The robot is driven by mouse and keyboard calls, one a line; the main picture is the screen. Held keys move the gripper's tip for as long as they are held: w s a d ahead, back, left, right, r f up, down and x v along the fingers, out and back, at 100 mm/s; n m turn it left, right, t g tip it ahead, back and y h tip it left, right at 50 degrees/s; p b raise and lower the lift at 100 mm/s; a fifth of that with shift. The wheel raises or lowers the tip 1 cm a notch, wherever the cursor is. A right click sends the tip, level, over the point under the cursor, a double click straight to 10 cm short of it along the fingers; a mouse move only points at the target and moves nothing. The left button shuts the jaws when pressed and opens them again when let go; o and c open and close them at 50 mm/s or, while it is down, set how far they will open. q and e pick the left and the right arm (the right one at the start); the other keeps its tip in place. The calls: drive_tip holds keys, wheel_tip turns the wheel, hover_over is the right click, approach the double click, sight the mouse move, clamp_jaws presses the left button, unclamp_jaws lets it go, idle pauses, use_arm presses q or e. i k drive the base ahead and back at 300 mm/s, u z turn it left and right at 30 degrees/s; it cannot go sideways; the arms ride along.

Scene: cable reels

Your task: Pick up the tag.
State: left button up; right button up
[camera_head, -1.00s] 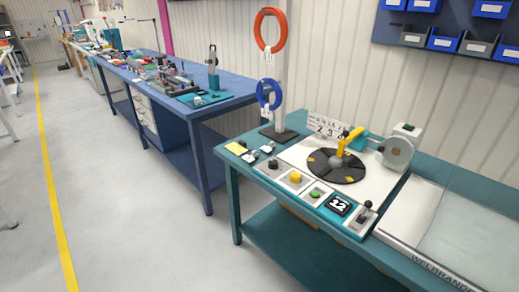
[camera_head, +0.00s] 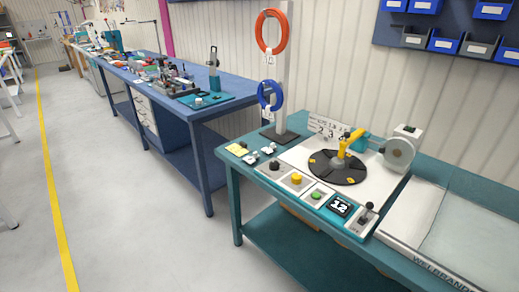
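Several small white pieces that look like tags are in view. One white tag (camera_head: 268,59) hangs under the orange cable coil (camera_head: 271,31) on the upright stand. Another white tag (camera_head: 269,113) hangs under the blue cable coil (camera_head: 270,95) lower on the same stand. Small white pieces (camera_head: 268,149) also lie on the teal bench (camera_head: 231,165) near its left corner, beside a yellow pad (camera_head: 237,149). They are too small to tell for certain what they are. Neither of my grippers shows in the head view.
The teal bench carries a black turntable (camera_head: 337,168) with a yellow arm, a panel with knobs, a green button (camera_head: 316,195), a display reading 12 (camera_head: 340,206) and a lever (camera_head: 366,212). A long blue workbench (camera_head: 215,108) stands behind.

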sight(269, 150)
drive_tip(key=u, duration=0.8)
drive_tip(key=i, duration=1.95)
drive_tip(key=z, duration=3)
